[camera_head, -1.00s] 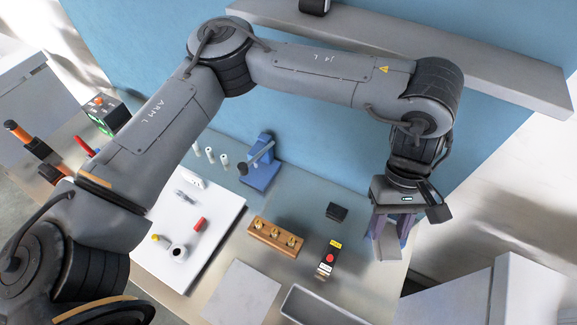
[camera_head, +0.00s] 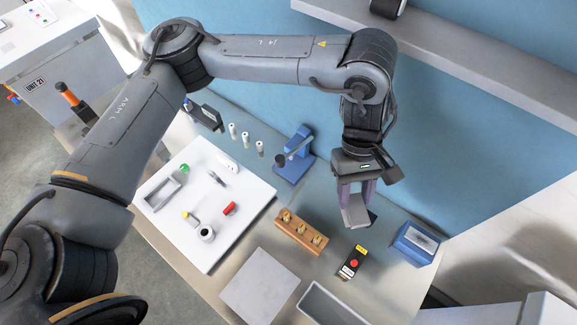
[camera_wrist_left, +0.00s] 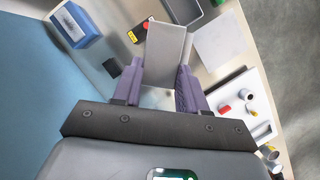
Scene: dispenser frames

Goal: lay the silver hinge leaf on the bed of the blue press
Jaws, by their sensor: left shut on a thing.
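My left gripper (camera_head: 356,193) is shut on the silver hinge leaf (camera_head: 355,213), a flat grey plate that hangs below its purple fingers. In the left wrist view the leaf (camera_wrist_left: 166,48) sticks out from between the two fingertips (camera_wrist_left: 160,80). It looks held above the table, clear of the press. The blue press (camera_head: 293,165), with a dark lever and a blue base, stands at the back of the table, left of the gripper in the head view. My right gripper is not in view.
A wooden block with brass pieces (camera_head: 301,233) and a black box with a red button (camera_head: 352,262) lie in front. A blue box (camera_head: 415,243) stands at right. A small black block (camera_head: 373,218) is partly hidden behind the leaf. A white board (camera_head: 170,229) lies at left.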

